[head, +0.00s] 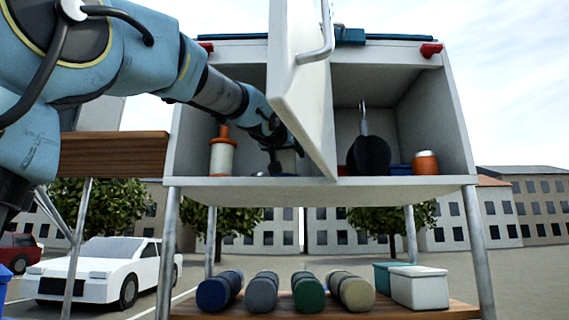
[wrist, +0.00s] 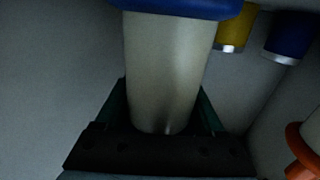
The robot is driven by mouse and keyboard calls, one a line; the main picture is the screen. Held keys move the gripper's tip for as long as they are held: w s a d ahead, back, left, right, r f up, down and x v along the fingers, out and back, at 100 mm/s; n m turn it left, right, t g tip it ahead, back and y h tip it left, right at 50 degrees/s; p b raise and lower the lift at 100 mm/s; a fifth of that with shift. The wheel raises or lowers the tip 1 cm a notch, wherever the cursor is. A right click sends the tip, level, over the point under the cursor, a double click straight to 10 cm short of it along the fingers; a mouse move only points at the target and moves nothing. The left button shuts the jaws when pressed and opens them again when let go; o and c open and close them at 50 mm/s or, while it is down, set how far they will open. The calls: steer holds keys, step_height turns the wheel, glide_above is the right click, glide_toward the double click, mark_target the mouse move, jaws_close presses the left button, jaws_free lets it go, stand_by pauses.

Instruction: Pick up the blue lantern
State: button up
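The blue lantern, with a blue top (wrist: 190,6) and a pale cylindrical body (wrist: 165,70), fills the middle of the wrist view. The green fingers of my gripper (wrist: 163,112) stand on either side of its body, close to it. I cannot tell whether they press on it. In the head view my gripper (head: 274,163) is inside the left compartment of the raised cabinet (head: 320,188), low near its floor. The lantern is mostly hidden there by my gripper and the open white door.
The open white door (head: 303,90) stands just right of my arm. An orange and white lantern (head: 222,157) stands left of my gripper. The right compartment holds a dark pan-like object (head: 368,156) and an orange jar (head: 426,163). Yellow (wrist: 232,30) and blue (wrist: 290,38) items sit beyond the lantern.

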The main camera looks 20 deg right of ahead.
steer(key=shift+r, duration=0.1)
steer(key=c, duration=0.9)
steer(key=shift+r, duration=0.1)
